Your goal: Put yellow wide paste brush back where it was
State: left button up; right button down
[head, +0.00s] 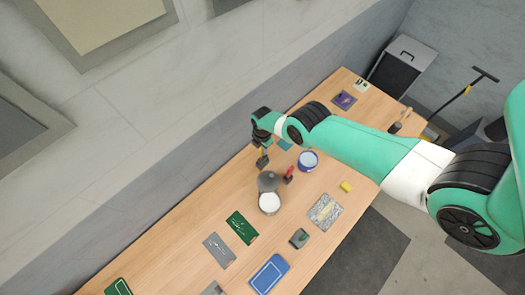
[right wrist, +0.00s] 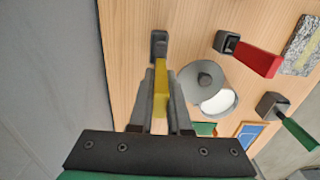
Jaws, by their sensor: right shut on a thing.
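The yellow wide paste brush (right wrist: 161,92) has a yellow handle and a dark block-shaped head. My right gripper (right wrist: 161,78) is shut on its handle, with the head sticking out past the fingertips in the right wrist view. In the head view the brush (head: 263,160) hangs below my right gripper (head: 262,142), over the wall side of the table. I cannot tell whether its head touches the table. My left gripper is in neither view.
A grey lid (head: 268,181) and a pot of white paste (head: 270,203) stand close by. A red-handled brush (head: 289,174), a green-handled brush (right wrist: 295,125), a blue-rimmed tub (head: 308,160) and a yellow block (head: 346,187) are also on the wooden table (head: 180,255).

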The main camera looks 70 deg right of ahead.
jog(key=shift+d+f+b, duration=0.15)
jog(key=shift+f+b, duration=0.1)
jog(key=shift+b, duration=0.05)
notch_tip(320, 180, down, 5)
jog(key=b, duration=0.4)
jog(key=shift+w+r, duration=0.1)
jog(key=shift+r, duration=0.2)
jog(key=c, duration=1.3)
grip_release()
jog(key=shift+b, duration=0.3)
jog(key=o, duration=0.4)
jog(key=shift+o, duration=0.2)
